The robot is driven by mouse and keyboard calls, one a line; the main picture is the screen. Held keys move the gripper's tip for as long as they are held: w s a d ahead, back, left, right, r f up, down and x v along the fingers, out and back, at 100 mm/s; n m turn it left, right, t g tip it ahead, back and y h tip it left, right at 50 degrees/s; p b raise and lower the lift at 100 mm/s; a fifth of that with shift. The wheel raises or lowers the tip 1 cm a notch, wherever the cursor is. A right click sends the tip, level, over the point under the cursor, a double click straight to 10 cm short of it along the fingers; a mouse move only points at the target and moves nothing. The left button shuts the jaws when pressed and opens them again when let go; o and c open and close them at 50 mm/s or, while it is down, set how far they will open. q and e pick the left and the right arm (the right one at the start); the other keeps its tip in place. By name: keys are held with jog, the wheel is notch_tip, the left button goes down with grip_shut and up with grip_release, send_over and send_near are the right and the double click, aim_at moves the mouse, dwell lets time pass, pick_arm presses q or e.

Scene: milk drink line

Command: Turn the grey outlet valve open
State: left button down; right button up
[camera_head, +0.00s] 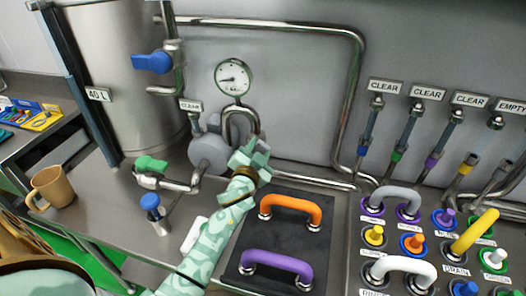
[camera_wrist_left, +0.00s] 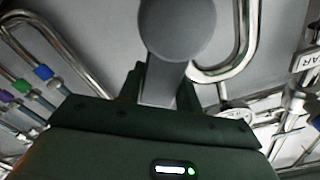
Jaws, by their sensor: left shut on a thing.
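My left gripper (camera_head: 251,156), pale green, reaches in from the lower left to the pipework below the round gauge. In the left wrist view its dark fingers (camera_wrist_left: 162,88) are shut on the flat stem of a grey handle with a large round end, which looks like the grey outlet valve (camera_wrist_left: 178,28). My right gripper is not in view.
A green-handled valve (camera_head: 151,164) and a blue-topped valve (camera_head: 150,203) stand further left. A black panel (camera_head: 283,226) with orange and purple handles lies to the right. A tan mug (camera_head: 52,187) stands at the far left.

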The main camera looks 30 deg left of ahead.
pick_arm(q)
jog(key=n+p, duration=0.1)
jog(key=a+n+p, duration=0.1)
jog(key=n, duration=0.1)
jog(key=a+r+n+p, duration=0.1)
jog(key=shift+s+r, duration=0.1)
jog(key=shift+s, duration=0.15)
jog(key=shift+s+a+n+p, duration=0.1)
jog(key=shift+a+n+p, duration=0.35)
jog(key=shift+n, duration=0.3)
jog(key=shift+s+a+n+p, duration=0.1)
jog(key=shift+a+n+p, duration=0.1)
jog(key=shift+n+p, duration=0.45)
jog(key=shift+n, duration=0.3)
jog(key=c, duration=1)
grip_release()
jog(key=shift+o, duration=0.2)
